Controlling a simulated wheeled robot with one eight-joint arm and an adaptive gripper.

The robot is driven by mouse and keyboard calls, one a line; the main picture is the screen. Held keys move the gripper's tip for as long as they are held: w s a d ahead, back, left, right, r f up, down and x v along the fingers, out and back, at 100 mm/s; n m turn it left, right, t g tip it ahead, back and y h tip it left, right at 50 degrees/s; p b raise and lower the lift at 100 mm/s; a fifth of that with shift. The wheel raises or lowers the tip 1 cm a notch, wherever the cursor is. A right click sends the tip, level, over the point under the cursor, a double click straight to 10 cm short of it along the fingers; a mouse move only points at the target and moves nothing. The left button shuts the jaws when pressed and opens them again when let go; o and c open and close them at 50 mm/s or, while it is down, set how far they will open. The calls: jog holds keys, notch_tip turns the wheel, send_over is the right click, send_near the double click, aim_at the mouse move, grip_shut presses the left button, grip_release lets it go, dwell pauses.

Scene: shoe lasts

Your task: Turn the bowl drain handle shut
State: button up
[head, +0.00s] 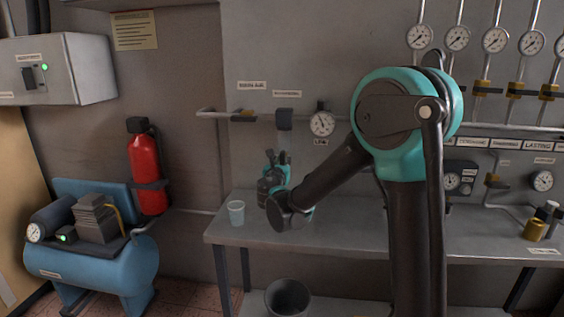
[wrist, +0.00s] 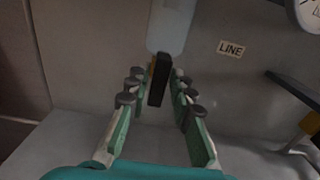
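A pale translucent filter bowl (wrist: 172,25) hangs at the top of the wrist view. Below it a black drain handle (wrist: 160,78) points down, with a bit of brass (wrist: 151,68) beside it. My gripper (wrist: 157,92) is open, its teal fingers with grey pads on either side of the handle. A gap shows on both sides; contact cannot be made out. In the head view my gripper (head: 272,165) is under the dark filter head (head: 284,118) on the wall pipe. The handle is too small or hidden to make out there.
A line gauge (head: 322,124) is right of the filter. A black lever (wrist: 295,93) with a brass body is at the wrist view's right. A pale cup (head: 236,212) stands on the grey bench (head: 345,236); a bin (head: 287,298) is below. My arm hides part of the bench.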

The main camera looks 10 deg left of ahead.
grip_shut()
jog(key=shift+m, duration=0.3)
jog(key=m, duration=0.3)
jog(key=shift+d+m, duration=0.15)
jog(key=shift+m, duration=0.15)
jog(key=m, duration=0.4)
jog(key=shift+d+f, duration=0.1)
jog(key=m, duration=0.9)
jog(key=shift+d+f+m, duration=0.1)
jog(key=shift+f+m, duration=0.1)
jog(key=shift+m, duration=0.1)
